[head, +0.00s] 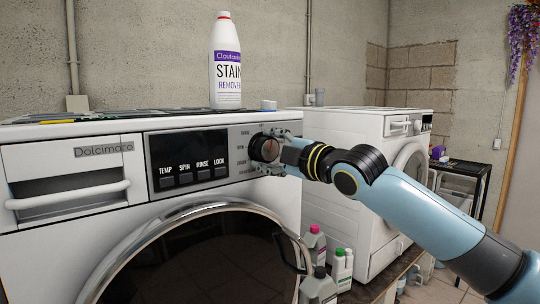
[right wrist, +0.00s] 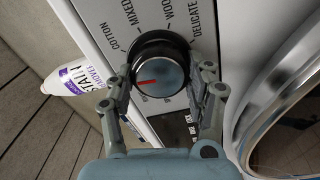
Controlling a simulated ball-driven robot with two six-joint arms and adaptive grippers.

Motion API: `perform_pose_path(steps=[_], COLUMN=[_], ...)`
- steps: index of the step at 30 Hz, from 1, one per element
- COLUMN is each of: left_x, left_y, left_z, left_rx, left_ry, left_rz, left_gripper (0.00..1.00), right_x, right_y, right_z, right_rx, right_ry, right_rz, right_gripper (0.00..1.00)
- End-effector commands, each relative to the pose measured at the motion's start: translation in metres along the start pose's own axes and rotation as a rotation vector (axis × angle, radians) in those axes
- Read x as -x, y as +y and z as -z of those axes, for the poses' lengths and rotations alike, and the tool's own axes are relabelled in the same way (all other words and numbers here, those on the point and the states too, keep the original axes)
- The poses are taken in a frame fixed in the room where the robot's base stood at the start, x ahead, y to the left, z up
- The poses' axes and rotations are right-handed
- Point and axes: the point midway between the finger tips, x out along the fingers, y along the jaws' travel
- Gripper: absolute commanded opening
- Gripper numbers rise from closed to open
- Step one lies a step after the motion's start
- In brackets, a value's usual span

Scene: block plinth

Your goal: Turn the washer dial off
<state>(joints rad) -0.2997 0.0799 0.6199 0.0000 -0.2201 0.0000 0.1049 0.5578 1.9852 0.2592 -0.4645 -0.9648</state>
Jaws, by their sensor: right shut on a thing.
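The washer dial (head: 264,149) is a round dark knob with a grey face on the right of the front washer's control panel. In the right wrist view the dial (right wrist: 160,66) fills the upper middle, and its red mark points left, away from the printed labels COTTON, MIXED, DELICATE and a partly hidden one. My right gripper (head: 272,152) is shut on the dial, one finger on each side of its rim. My left gripper is not in view.
The front washer (head: 85,215) has a dark display with TEMP, SPIN, RINSE and LOCK buttons. A white stain remover bottle (head: 227,75) stands on top. A second white machine (head: 345,150) is behind my right arm. Several bottles (head: 315,250) stand between the machines.

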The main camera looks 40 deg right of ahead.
Motion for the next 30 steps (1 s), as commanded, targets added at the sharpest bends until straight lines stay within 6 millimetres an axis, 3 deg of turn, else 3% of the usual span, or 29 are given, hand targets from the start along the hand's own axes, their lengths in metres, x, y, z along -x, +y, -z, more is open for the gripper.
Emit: perform_pose_path(steps=[9,24,25,30], left_x=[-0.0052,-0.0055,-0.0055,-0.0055], left_y=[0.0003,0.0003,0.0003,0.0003], left_z=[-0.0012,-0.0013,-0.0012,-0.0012], left_rx=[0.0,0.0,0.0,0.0], left_ry=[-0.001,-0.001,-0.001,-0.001], left_rz=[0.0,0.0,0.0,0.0], left_gripper=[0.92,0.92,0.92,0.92], right_x=[0.0002,0.0002,0.0002,0.0001], right_y=[-0.0015,-0.0016,-0.0016,-0.0013], right_z=[-0.0002,-0.0002,-0.0002,-0.0001], right_rx=[0.105,0.122,0.122,0.122], right_ry=[0.0,0.0,0.0,0.0], right_rz=[0.002,0.003,0.003,0.002], right_gripper=[0.21,0.21,0.55,0.77])
